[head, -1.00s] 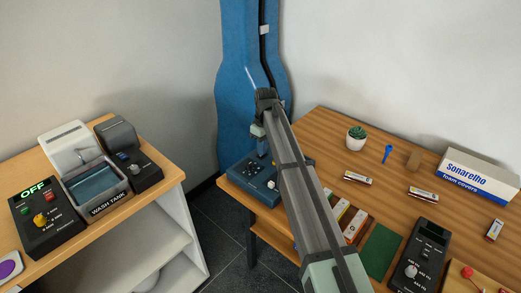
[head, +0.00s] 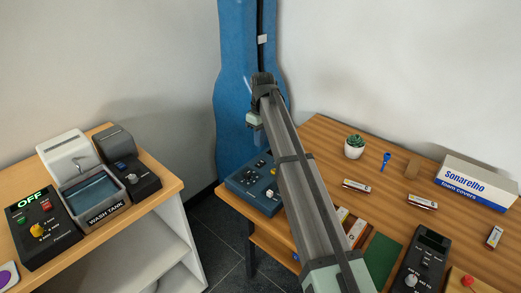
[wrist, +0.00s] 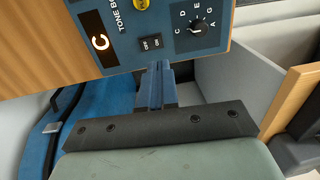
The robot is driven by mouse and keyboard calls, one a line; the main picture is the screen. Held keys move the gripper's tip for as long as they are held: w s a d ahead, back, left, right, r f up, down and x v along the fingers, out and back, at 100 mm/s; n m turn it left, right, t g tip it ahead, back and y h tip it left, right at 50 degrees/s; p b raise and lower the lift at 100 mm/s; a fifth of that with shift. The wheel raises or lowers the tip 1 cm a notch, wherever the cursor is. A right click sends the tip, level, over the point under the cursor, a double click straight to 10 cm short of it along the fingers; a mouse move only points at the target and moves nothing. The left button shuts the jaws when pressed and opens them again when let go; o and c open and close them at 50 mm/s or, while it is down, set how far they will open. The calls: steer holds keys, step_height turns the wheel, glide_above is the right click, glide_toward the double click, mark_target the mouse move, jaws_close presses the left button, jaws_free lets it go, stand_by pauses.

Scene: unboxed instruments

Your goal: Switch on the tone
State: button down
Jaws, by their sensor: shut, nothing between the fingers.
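The blue tone box (head: 250,182) sits at the left edge of the right-hand table, partly hidden by my arm. In the wrist view its panel (wrist: 214,50) shows a lit orange "C" display (wrist: 100,43), a black rocker switch (wrist: 152,44) marked OFF and ON, a dial (wrist: 197,27) lettered with notes, and part of a yellow knob (wrist: 141,4). Which side of the rocker is down is unclear. My gripper (wrist: 160,66) is shut and empty, its tips near the panel edge beside the rocker; contact cannot be told. In the head view my gripper (head: 257,128) is above the box.
Right of my arm lie several small boxes, a cactus pot (head: 354,147), a dark meter (head: 424,262) and a Sonarelho carton (head: 476,187). The left bench holds a wash tank (head: 97,197) and a control box (head: 43,234) reading OFF. A blue instrument case (head: 232,110) stands behind.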

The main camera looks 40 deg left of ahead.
steer(key=shift+s+r, duration=0.2)
steer(key=shift+r, duration=1.2)
steer(key=shift+s+r, duration=0.15)
steer(key=shift+r, duration=1.2)
